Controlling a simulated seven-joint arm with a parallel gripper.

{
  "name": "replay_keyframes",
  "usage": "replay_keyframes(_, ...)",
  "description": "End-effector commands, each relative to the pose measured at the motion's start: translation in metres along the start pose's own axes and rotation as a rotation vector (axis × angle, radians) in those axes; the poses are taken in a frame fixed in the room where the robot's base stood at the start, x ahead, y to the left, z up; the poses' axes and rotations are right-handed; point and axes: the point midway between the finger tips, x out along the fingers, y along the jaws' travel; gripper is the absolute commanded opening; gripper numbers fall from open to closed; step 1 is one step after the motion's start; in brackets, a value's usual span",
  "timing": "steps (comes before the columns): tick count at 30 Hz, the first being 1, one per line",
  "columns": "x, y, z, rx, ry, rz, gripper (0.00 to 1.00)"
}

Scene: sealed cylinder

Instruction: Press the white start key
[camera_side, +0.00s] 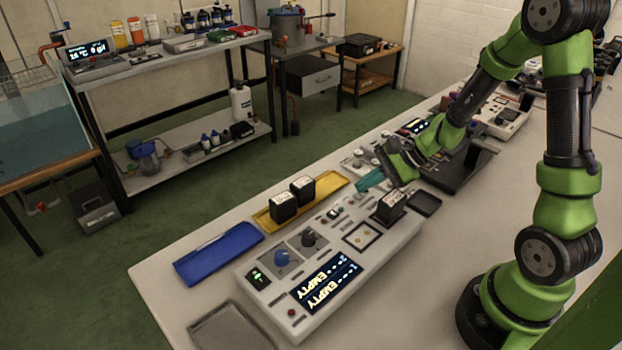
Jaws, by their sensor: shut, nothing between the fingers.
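The control panel (262,302) is a long pale unit on the white bench, with a display reading "EMPTY" twice. A small pale control with a dark and reddish part (333,213) sits near its far edge; I cannot tell whether this or another small control is the white start key. My gripper (366,183) has teal fingers, shut and empty, held above the far end of the panel and pointing down to the left. It appears apart from the panel. My gripper may hide some of the controls behind it.
The panel carries a blue knob (281,258), a dark knob (308,238), a green-lit switch (258,277) and a black block (390,207). Two black blocks stand on a yellow tray (330,184). A blue tray (218,254) and a grey tray (229,328) lie nearby.

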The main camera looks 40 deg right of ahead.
Motion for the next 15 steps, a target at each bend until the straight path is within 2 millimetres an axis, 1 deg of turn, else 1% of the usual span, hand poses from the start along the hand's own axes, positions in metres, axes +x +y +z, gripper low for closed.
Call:
replay_keyframes(1,-0.001,0.004,0.006,0.000,-0.009,0.015,0.00)
replay_keyframes(6,-0.014,-0.007,0.013,0.002,-0.006,0.008,0.00)
replay_keyframes(10,-0.021,-0.013,0.017,0.003,-0.003,0.006,0.00)
replay_keyframes(15,-0.023,-0.015,0.018,0.005,-0.002,0.004,0.00)
